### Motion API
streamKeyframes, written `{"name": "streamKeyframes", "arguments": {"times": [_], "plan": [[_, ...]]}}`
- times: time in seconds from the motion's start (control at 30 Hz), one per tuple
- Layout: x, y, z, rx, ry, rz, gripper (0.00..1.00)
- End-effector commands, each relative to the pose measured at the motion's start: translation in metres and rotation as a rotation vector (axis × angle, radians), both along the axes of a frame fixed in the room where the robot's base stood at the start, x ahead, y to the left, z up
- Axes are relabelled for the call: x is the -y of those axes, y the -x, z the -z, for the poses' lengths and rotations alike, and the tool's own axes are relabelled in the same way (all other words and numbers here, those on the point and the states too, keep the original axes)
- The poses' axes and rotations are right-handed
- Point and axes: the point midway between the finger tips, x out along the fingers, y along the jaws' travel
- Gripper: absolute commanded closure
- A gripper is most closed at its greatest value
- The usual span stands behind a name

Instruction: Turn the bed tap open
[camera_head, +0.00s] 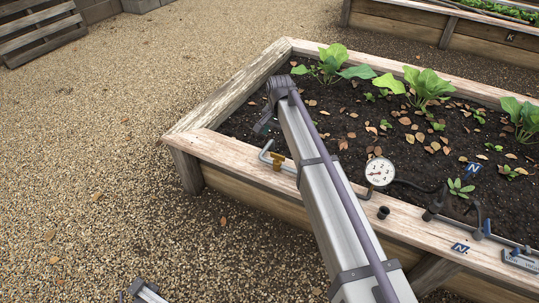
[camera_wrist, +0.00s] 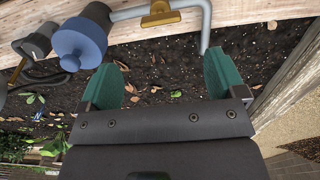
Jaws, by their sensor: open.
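A blue round knob (camera_wrist: 80,42), which looks like the bed tap, shows in the wrist view beside a grey bent pipe with a brass fitting (camera_wrist: 160,14). In the head view the pipe (camera_head: 266,150) and its brass fitting (camera_head: 278,160) sit at the bed's rim; my arm hides the knob there. My gripper (camera_wrist: 161,62) is open and empty, its two green fingers apart over soil. The knob is just past the left finger's tip in the wrist view; I cannot tell whether they touch. In the head view my gripper (camera_head: 264,126) is mostly hidden.
A pressure gauge (camera_head: 380,172) and dark hose stand on the wooden rim (camera_head: 225,152), right of my arm. Leafy plants (camera_head: 425,86) and dry leaves cover the bed's soil. Gravel (camera_head: 110,180) lies open to the left. A slatted pallet (camera_head: 40,30) is at the upper left.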

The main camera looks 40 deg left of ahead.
Motion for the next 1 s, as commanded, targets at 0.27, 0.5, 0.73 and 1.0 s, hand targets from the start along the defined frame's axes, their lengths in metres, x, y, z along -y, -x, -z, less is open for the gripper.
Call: {"name": "streamKeyframes", "arguments": {"times": [0.27,0.5,0.73,1.0], "plan": [[0.0,0.0,0.062,0.0,0.0,0.0,0.11],[0.0,0.0,0.104,0.0,0.0,0.0,0.11],[0.0,0.0,0.104,0.0,0.0,0.0,0.11],[0.0,0.0,0.103,0.0,0.0,0.0,0.29]]}}
